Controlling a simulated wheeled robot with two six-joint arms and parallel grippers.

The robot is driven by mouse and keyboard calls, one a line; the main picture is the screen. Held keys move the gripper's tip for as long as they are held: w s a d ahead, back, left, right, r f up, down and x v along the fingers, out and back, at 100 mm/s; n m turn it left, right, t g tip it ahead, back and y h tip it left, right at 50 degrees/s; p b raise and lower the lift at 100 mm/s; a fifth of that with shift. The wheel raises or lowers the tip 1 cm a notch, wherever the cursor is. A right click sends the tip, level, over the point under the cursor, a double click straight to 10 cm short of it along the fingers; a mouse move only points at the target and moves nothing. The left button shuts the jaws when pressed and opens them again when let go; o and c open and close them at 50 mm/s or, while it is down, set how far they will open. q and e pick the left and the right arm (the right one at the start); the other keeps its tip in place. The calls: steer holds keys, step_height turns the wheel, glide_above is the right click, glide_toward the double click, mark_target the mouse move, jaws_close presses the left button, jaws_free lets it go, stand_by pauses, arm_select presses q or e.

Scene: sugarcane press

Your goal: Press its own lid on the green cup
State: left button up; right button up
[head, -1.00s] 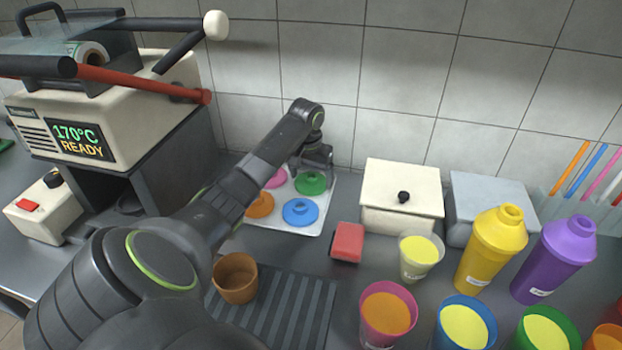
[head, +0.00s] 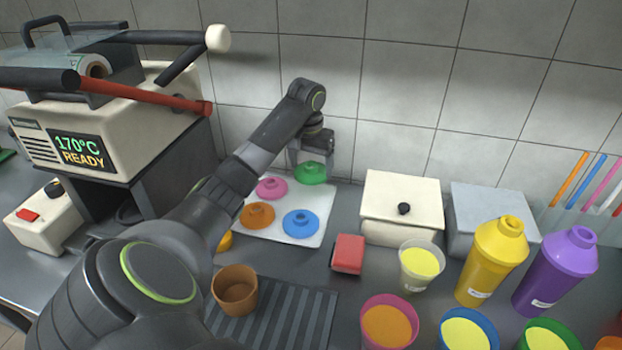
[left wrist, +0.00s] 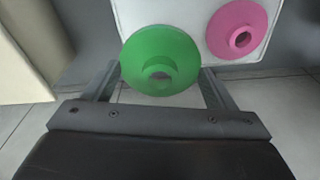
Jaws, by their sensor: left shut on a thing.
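The green lid (head: 311,172) is between the fingers of my left gripper (head: 311,160), above the back right corner of the white tray. My left gripper is shut on it; the left wrist view shows the green lid (left wrist: 160,60) with a finger on either side. The green cup (head: 548,334) stands at the lower right, cut off by the picture's edge. It is open on top and holds yellow liquid. My right gripper does not show.
The white tray (head: 265,228) holds pink, orange and blue lids. A red sponge (head: 348,253), a cream box (head: 401,200) and several filled cups stand to the right. Yellow and purple bottles stand at the right. A sealing machine (head: 120,130) is at the left.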

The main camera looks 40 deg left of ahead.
arm_select(q)
steer(key=shift+r, duration=1.3)
